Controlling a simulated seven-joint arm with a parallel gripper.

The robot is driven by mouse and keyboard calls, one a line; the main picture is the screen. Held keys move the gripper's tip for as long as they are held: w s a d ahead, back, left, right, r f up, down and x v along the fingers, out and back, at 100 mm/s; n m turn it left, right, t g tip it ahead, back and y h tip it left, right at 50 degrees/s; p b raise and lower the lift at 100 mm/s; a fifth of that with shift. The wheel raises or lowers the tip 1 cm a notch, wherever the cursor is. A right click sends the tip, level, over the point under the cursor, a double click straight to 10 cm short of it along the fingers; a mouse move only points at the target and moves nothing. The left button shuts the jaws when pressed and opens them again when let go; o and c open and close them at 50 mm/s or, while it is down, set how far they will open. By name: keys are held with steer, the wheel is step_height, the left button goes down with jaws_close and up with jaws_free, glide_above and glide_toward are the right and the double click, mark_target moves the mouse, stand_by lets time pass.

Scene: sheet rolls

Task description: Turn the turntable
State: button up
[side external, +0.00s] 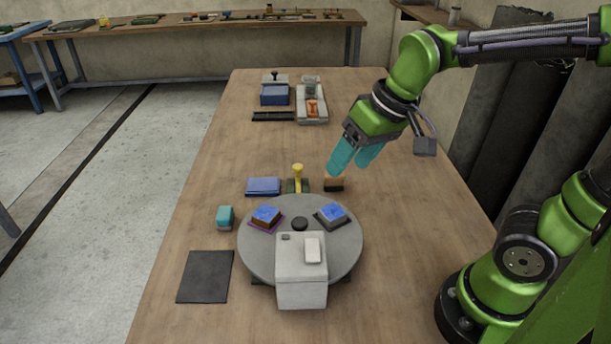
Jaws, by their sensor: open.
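The turntable (258,253) is a round grey disc on the wooden table, with a dark knob (300,224) at its middle. On its far left part sits a blue-topped block (266,214) on a purple base. On its far right part sits another blue-topped block (332,213) on a dark base. A pale grey box (301,285) stands at the near edge and hides part of the disc. My gripper (350,165), with teal fingers, is open and empty. It hangs above the table, beyond and to the right of the turntable, apart from it.
Behind the turntable are a blue pad (263,186), a yellow-handled stamp (298,178) and a small dark block (334,185). A teal block (225,217) and a black mat (205,276) lie left. Trays (312,104) stand farther back.

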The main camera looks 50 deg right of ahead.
mark_target(300, 221)
steer(key=w+a+n+g+h, duration=0.2)
steer(key=w+a+n+g, duration=0.2)
steer(key=w+n, duration=0.45)
steer(key=shift+m, duration=0.35)
steer(key=f, duration=1.7)
steer(key=shift+w+d, duration=0.2)
steer(key=shift+w, duration=0.1)
steer(key=shift+r, duration=0.1)
jaws_close()
